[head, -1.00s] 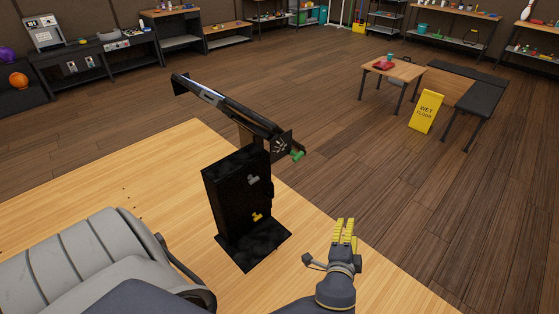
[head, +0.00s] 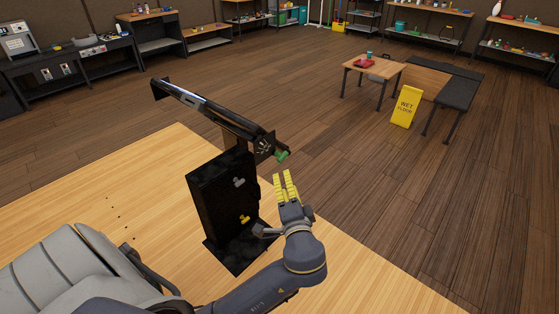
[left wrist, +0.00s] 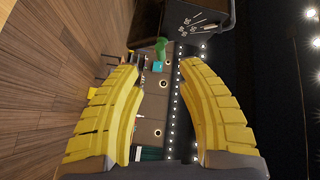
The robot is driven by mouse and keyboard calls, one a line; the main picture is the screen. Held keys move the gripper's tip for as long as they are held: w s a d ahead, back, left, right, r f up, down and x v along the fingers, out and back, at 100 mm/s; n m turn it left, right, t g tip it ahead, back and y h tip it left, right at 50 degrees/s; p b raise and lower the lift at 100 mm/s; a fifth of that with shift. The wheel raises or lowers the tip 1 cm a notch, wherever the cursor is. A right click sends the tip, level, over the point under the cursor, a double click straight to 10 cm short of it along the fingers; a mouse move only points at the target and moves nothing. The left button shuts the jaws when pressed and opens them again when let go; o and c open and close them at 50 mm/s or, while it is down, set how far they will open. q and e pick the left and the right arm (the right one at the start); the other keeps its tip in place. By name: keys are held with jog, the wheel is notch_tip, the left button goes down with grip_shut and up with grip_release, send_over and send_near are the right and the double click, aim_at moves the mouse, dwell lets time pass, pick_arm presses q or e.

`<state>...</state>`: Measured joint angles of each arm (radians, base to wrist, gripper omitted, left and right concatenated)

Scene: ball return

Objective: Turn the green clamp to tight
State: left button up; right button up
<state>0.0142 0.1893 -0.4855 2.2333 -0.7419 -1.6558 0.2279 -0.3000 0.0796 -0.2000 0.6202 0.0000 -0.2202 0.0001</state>
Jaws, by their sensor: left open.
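The green clamp (head: 282,155) is a small knob at the right end of the dark rail, on top of the black ball return stand (head: 221,200). It also shows in the left wrist view (left wrist: 161,48), upper middle, beside a black plate with a white scale (left wrist: 200,20). My left gripper (head: 285,174), with yellow fingers, is open and points up just below the clamp in the head view. In the left wrist view its fingers (left wrist: 160,75) are apart with nothing between them, and the clamp is beyond the tips. My right gripper is not in view.
A silver knob (head: 239,182) and a yellow knob (head: 244,219) are on the stand's face, close to my left gripper. The stand is on a light wooden floor area (head: 110,190). A yellow wet floor sign (head: 405,106) and a table (head: 374,70) stand farther back right.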

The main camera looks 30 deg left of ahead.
aim_at(280, 158)
pick_arm(q)
jog(key=x, duration=1)
jog(key=shift+w+a, duration=0.15)
jog(key=shift+a, duration=0.1)
grip_shut()
